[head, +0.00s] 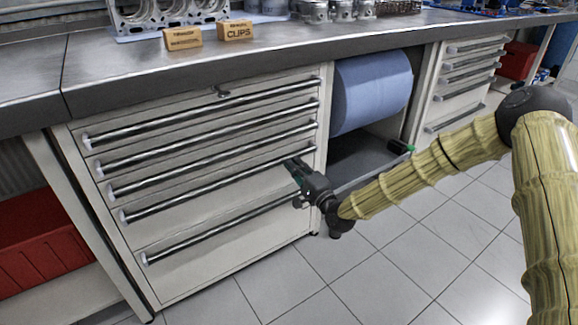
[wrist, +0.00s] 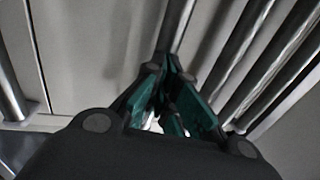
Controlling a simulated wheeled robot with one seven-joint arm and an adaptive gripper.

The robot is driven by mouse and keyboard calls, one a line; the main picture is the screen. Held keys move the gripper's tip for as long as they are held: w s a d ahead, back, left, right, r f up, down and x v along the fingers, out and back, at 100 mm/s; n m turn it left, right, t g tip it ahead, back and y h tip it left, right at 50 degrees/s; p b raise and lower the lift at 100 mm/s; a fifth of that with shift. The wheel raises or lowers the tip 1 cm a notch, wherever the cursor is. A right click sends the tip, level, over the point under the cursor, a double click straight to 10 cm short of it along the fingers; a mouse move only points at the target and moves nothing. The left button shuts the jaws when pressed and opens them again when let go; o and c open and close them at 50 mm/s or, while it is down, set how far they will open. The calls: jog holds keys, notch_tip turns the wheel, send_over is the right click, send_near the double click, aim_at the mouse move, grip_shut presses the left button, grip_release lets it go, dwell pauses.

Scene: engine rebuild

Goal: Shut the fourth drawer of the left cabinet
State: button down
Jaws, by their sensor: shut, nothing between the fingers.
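The left cabinet (head: 106,215) is a white unit with five drawers, each with a long metal bar handle. The fourth drawer (head: 195,211) has a tall plain front below its handle (head: 200,190). Its front looks about in line with the others; I cannot tell whether a small gap is left. My gripper (head: 291,164) is shut and empty, at the right part of the fourth handle. In the wrist view the green-sided fingers (wrist: 168,75) meet at the lower end of this bar (wrist: 177,25); whether they touch it is unclear.
The fifth drawer's handle (head: 220,229) runs below. A blue paper roll (head: 371,91) sits in the bay to the right, with a second drawer cabinet (head: 462,85) beyond. A red box (head: 40,243) stands at left. The tiled floor (head: 400,270) in front is clear.

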jog(key=shift+w+d+r, duration=0.1)
jog(key=shift+w+r, duration=0.1)
jog(key=a+p+v, duration=0.1)
jog(key=p+v, duration=0.2)
jog(key=v, duration=1.1)
jog(key=s+a+f+n+g+h, duration=0.2)
jog(key=s+f+n+g+h, duration=0.45)
jog(key=s+f, duration=1.25)
jog(key=s+d+f+n+g+h, duration=0.1)
jog(key=s+d+f+n+g, duration=0.2)
jog(key=s, duration=0.6)
jog(key=s+d+f+g+h, duration=0.2)
jog(key=s+d+f+g, duration=0.3)
jog(key=s, duration=0.4)
jog(key=s+d+f+n+g+h, duration=0.1)
jog(key=s+d+f+n+g, duration=0.15)
jog(key=s+d, duration=0.4)
notch_tip(320, 180, up, 34)
jog(key=s+a+p, duration=0.1)
jog(key=p, duration=3.3)
jog(key=shift+a+r+m, duration=0.2)
jog(key=shift+a+m, duration=0.1)
jog(key=shift+m, duration=0.1)
jog(key=shift+s, duration=0.15)
